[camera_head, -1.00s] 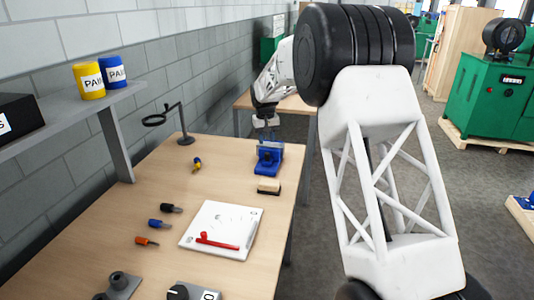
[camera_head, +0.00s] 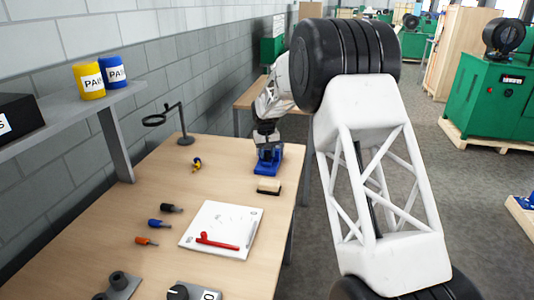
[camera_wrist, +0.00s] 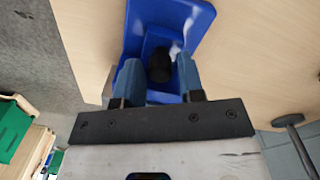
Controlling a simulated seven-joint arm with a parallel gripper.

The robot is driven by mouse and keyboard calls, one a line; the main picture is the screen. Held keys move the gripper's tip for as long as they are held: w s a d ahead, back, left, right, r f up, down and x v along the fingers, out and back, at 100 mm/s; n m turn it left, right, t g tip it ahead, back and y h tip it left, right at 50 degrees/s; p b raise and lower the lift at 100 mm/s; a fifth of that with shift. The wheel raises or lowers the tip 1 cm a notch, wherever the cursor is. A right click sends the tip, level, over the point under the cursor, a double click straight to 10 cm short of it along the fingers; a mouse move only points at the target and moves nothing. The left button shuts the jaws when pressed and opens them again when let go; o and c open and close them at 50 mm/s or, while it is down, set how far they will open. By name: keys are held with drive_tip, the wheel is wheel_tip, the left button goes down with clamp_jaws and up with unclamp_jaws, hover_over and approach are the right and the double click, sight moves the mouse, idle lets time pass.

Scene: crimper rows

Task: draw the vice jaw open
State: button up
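The blue vice (camera_head: 267,167) stands near the right edge of the workbench. In the wrist view, its blue body and base plate (camera_wrist: 196,22) fill the upper middle, with a dark round knob or handle end (camera_wrist: 159,66) in front. My gripper (camera_wrist: 159,80) has its two blue-grey fingers apart, one on each side of this dark part. A narrow gap seems to show beside it, and I see no clear contact. In the head view, my gripper (camera_head: 267,143) is right above the vice and hides its top. The jaw itself is not clearly visible.
A wooden-topped block (camera_head: 269,186) lies just in front of the vice. A white board (camera_head: 215,215) with a red tool, several small coloured-handled tools and a black stand (camera_head: 184,139) share the workbench (camera_head: 120,230). A shelf with paint tins is at left.

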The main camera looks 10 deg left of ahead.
clamp_jaws()
drive_tip(key=shift+s, duration=1.5)
drive_tip(key=shift+o, duration=0.2)
unclamp_jaws()
